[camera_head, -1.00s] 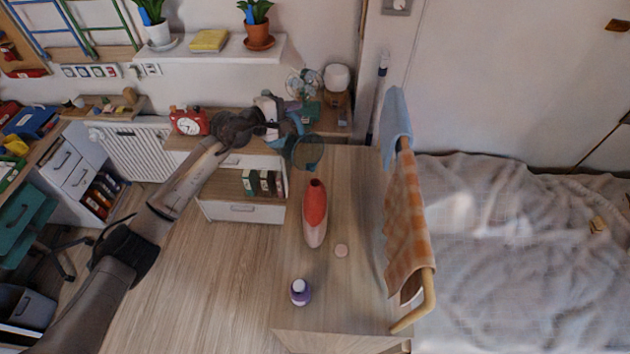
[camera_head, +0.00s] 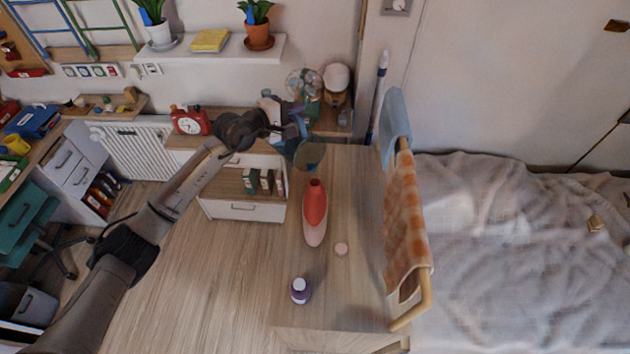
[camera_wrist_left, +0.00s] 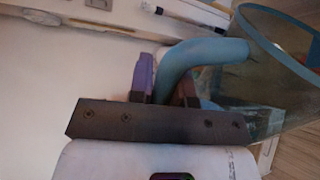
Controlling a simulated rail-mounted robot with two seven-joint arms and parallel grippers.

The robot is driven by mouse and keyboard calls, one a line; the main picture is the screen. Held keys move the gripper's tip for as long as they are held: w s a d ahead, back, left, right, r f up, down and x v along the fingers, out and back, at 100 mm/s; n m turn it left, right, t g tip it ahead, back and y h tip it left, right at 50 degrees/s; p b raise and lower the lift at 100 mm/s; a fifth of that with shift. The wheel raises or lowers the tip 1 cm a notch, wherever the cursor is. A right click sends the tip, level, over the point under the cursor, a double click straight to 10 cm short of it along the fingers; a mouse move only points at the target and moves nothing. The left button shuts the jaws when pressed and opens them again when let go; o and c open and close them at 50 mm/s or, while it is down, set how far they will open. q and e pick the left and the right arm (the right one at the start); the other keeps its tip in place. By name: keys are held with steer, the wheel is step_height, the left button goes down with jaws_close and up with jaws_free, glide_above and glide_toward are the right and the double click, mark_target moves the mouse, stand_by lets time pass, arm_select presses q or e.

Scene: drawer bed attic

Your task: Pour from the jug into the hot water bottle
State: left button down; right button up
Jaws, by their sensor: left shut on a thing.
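The clear jug (camera_head: 309,154) with a blue rim is held up beyond the far end of the red hot water bottle, and its rim shows as a dark oval. Its blue handle (camera_wrist_left: 205,58) is between the fingers of my left gripper (camera_wrist_left: 163,85) in the left wrist view. That gripper (camera_head: 290,130) is shut on the handle. The hot water bottle (camera_head: 315,215), red above and pink below, rests on the wooden top with its neck toward the jug. The jug's contents cannot be made out. My right gripper is not in view.
An orange checked cloth (camera_head: 405,230) hangs on a rail to the right. A red clock (camera_head: 190,121) stands at the back left.

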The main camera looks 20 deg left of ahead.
arm_select(q)
steer(key=shift+s+d+r, duration=0.1)
steer(key=shift+d+r, duration=0.05)
steer(key=shift+d, duration=0.05)
stand_by(0.3)
steer(key=a+f+b, duration=0.1)
steer(key=b, duration=0.1)
steer(key=w+a+f+n+b, duration=0.1)
steer(key=b, duration=0.1)
steer(key=w+a+f+n+h+b, duration=0.1)
steer(key=b, duration=0.1)
steer(key=shift+a+f, duration=0.3)
steer(key=shift+a, duration=0.05)
steer(key=shift+a+r, duration=0.1)
steer(key=shift+r, duration=0.05)
steer(key=shift+r+n, duration=0.1)
steer(key=shift+n, duration=0.2)
steer(key=shift+w+a+f, duration=0.1)
steer(key=shift+f, duration=0.2)
steer(key=w+a+f+n+h+b, duration=0.1)
steer(key=a+f+n+b, duration=0.3)
steer(key=f+b, duration=0.4)
steer(key=w+a+f+n+h+b, duration=0.1)
steer(key=w+a+f+n+b, duration=0.2)
steer(key=f+n+b, duration=0.4)
steer(key=shift+w+a+f+n+h+b, duration=0.3)
steer(key=shift+a+f+b, duration=0.5)
steer(key=shift+b, duration=2)
